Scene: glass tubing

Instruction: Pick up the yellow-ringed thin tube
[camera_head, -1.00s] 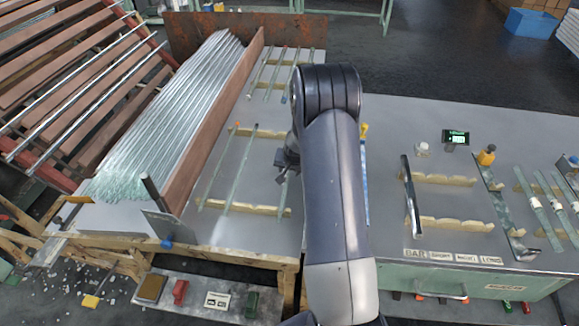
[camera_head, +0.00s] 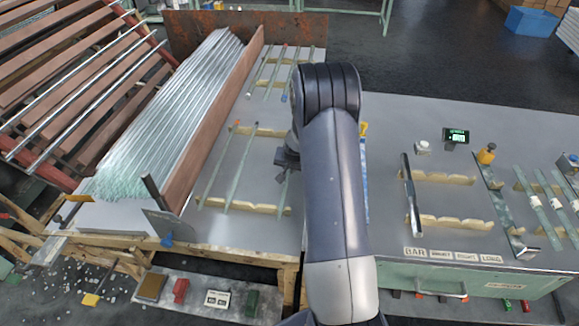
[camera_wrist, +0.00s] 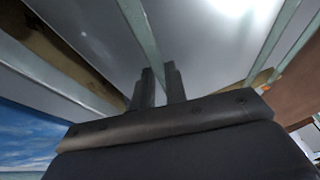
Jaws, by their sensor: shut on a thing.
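My gripper (camera_wrist: 161,84) is shut on a thin pale-green glass tube (camera_wrist: 140,30), which runs up and away between the two dark fingers in the wrist view. In the head view my gripper (camera_head: 284,160) is partly hidden by my arm, and a short length of the tube (camera_head: 283,188) shows below it. No yellow ring can be made out on the visible part of this tube. I cannot tell whether it still touches the wooden rests.
Two more thin tubes (camera_head: 212,165) (camera_head: 240,168) lie on the notched wooden rests (camera_head: 262,210) to the left, one with an orange-red end. A brown board (camera_head: 212,125) edges the pile of long tubes (camera_head: 170,110). A second bench with racks stands right.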

